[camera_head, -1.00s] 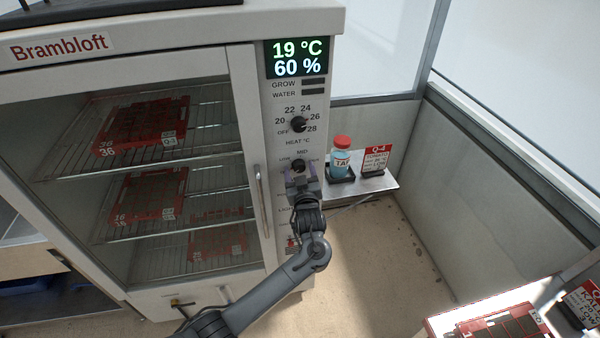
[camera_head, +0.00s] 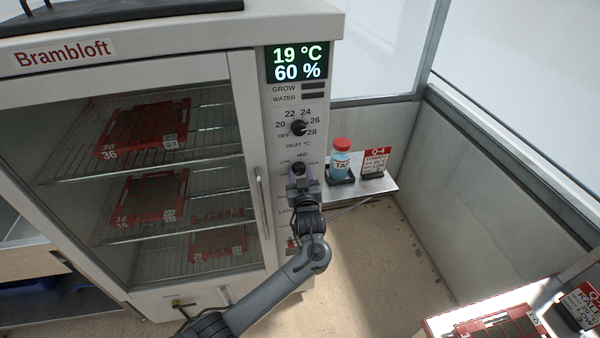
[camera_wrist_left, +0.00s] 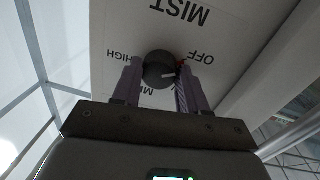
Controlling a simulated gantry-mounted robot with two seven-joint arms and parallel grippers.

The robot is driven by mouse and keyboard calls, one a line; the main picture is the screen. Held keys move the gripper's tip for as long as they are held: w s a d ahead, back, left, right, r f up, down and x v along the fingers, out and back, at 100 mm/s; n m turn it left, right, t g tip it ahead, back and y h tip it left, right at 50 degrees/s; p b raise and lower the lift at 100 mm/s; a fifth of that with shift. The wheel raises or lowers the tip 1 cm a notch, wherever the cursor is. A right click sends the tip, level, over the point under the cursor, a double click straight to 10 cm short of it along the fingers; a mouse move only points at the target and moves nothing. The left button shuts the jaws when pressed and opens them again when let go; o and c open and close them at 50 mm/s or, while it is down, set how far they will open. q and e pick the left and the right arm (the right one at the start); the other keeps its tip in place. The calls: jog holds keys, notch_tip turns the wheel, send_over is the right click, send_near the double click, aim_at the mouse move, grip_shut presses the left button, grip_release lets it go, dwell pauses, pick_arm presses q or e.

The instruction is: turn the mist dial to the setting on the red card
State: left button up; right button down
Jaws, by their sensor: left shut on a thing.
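The mist dial (camera_wrist_left: 159,70) is a dark round knob on the white control panel, under the heat dial. It also shows in the head view (camera_head: 298,169). My left gripper (camera_wrist_left: 160,78) is shut on the knob, one purple finger on each side. The upside-down labels MIST, HIGH and OFF show around it; a lower label is partly hidden. My right gripper is out of view.
A blue bottle with a red cap (camera_head: 340,158) stands on the side shelf (camera_head: 388,184), close right of my gripper. The cabinet door handle (camera_head: 262,201) is just left. The heat dial (camera_head: 299,128) is above. Another red card (camera_head: 584,303) is at lower right.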

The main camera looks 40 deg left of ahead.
pick_arm(q)
jog(key=m+p, duration=0.3)
jog(key=p, duration=0.1)
jog(key=m+p, duration=0.2)
jog(key=p, duration=0.1)
jog(key=shift+r+m, duration=0.3)
jog(key=shift+r, duration=0.05)
jog(key=m+p, duration=0.2)
jog(key=m, duration=0.1)
jog(key=shift+g+p, duration=0.3)
jog(key=shift+p, duration=0.1)
jog(key=m+p, duration=0.1)
jog(key=m, duration=0.1)
jog(key=shift+f+m, duration=0.1)
jog(key=shift+m, duration=0.3)
jog(key=shift+m+g+p, duration=0.3)
jog(key=shift+p, duration=0.1)
jog(key=shift+f, duration=0.1)
jog(key=o, duration=1.1)
jog(key=shift+c, duration=0.2)
jog(key=shift+d, duration=0.1)
